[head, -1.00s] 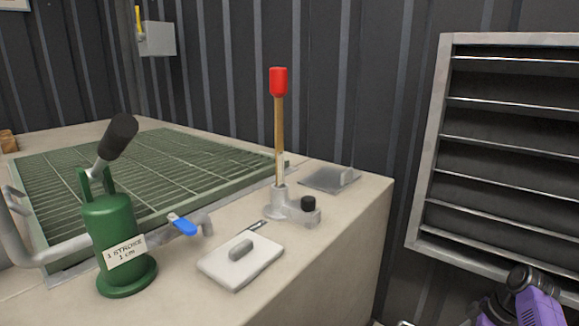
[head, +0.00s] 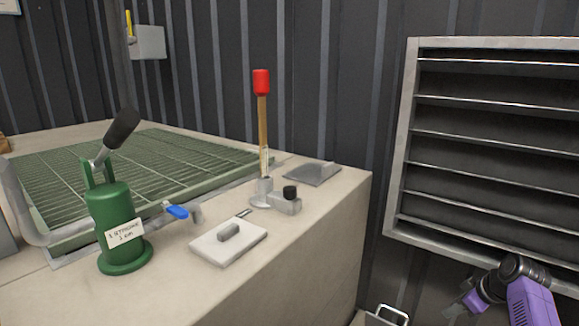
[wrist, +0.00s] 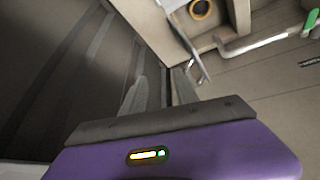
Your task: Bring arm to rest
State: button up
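My purple and dark arm shows at the lower right of the head view, in front of the wall below the louvred vent. My gripper (head: 461,303) is at its left end, small and partly dim, apart from the counter. In the wrist view, my gripper (wrist: 160,76) shows two grey fingers with a gap between them. It looks open, and I see nothing held in it.
A beige counter (head: 300,240) carries a green hand pump (head: 115,222), a red-topped lever (head: 262,110), a white plate with a grey handle (head: 228,242) and a green grating (head: 60,175). A louvred vent (head: 400,150) is at right. A metal handle (head: 388,312) shows low beside the counter.

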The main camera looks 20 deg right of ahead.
jog(key=s+a+r+m+t+h, duration=0.1)
jog(key=s+a+m+t+h, duration=0.35)
jog(key=a, duration=0.55)
jog(key=s+a+r+m+t+h, duration=0.1)
jog(key=s+a+m+t+h, duration=0.15)
jog(key=s+a+t, duration=0.5)
jog(key=s+a+r+n+g+y, duration=0.1)
jog(key=s+a+r+n+y, duration=0.3)
jog(key=s+a, duration=0.95)
jog(key=s+a+r+m+g+y, duration=0.15)
jog(key=s+a+r, duration=0.35)
jog(key=s+a, duration=0.8)
jog(key=s+d+r+p, duration=0.1)
jog(key=r+p, duration=1.2)
jog(key=s+d+r+y+p, duration=0.1)
jog(key=s+d+r+p, duration=0.1)
jog(key=r+p, duration=1.1)
jog(key=shift+r+n, duration=0.25)
jog(key=shift+n, duration=0.2)
